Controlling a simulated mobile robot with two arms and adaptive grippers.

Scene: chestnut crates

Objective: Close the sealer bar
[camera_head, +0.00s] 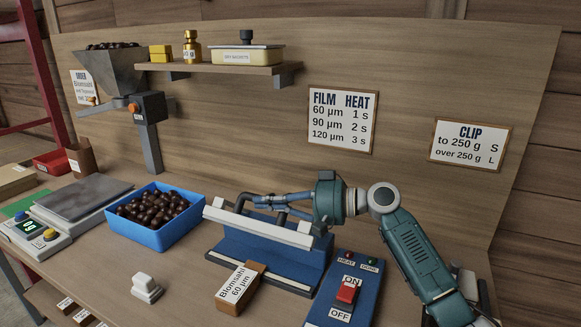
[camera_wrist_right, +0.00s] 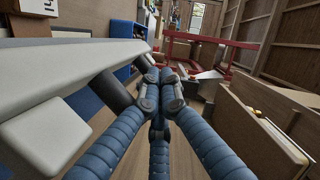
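The sealer bar (camera_head: 258,226) is a long pale bar with light end blocks. It stands raised above the blue sealer base (camera_head: 268,260), with a clear gap under it. My right gripper (camera_head: 248,201) reaches in from the right, just behind the bar's upper edge. In the right wrist view the bar (camera_wrist_right: 60,65) runs along the left, and the fingers of the right gripper (camera_wrist_right: 160,85) come together beside it. I see nothing held between them. Whether a fingertip touches the bar is unclear. My left gripper is not in view.
A blue control box (camera_head: 345,303) with a red switch stands right of the sealer. A block labelled Blomsahl 60 µm (camera_head: 240,289) sits in front. A blue tub of chestnuts (camera_head: 150,236), a white stamp-like object (camera_head: 146,288) and a scale (camera_head: 30,236) are to the left.

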